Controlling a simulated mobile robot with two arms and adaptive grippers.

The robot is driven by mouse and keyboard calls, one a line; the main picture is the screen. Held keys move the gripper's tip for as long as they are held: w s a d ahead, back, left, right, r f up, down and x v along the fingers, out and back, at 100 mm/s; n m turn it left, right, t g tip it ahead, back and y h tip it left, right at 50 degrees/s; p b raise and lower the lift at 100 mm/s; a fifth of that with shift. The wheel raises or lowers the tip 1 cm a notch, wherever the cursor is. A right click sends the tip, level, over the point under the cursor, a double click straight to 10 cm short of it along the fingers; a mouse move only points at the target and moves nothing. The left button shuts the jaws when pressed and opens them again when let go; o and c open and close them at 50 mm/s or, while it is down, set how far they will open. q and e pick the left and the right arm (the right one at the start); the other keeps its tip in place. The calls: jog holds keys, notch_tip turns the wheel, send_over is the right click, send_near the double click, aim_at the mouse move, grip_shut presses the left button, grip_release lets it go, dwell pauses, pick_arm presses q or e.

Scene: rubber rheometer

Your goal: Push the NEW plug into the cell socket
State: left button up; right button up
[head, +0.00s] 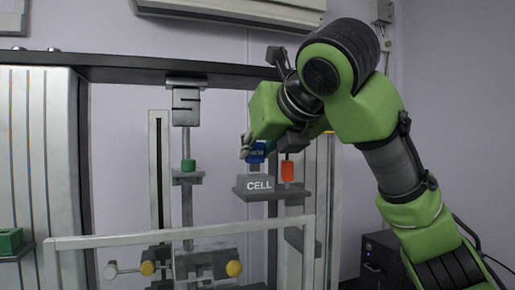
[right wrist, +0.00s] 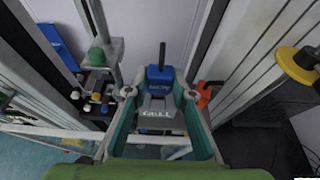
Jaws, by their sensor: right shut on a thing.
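A blue plug (head: 257,150) with pale lettering too small to read is just above the grey block labelled CELL (head: 260,184). In the right wrist view the blue plug (right wrist: 160,76) stands between my finger pads, above the CELL label (right wrist: 157,114). My right gripper (head: 248,147) is shut on this plug; the arm hides part of it in the head view. I cannot tell whether the plug's lower end touches the socket or is inside it. An orange plug (head: 288,171) stands upright to the right of the block. My left gripper is not in view.
A grey shelf (head: 302,193) carries the block. A column with a green part (head: 188,165) stands to the left, with yellow knobs (head: 233,268) below. A pale rail (head: 130,238) crosses in front. A dark beam (head: 130,69) runs overhead.

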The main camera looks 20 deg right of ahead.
jog(key=shift+f, duration=0.15)
dwell(0.5)
jog(key=shift+f+b, duration=0.6)
jog(key=shift+f, duration=0.45)
jog(key=o, duration=1.2)
jog(key=shift+r, duration=0.1)
notch_tip(320, 180, up, 3)
jog(key=p, duration=0.3)
jog(key=shift+r+p, duration=0.8)
jog(key=shift+r, duration=0.25)
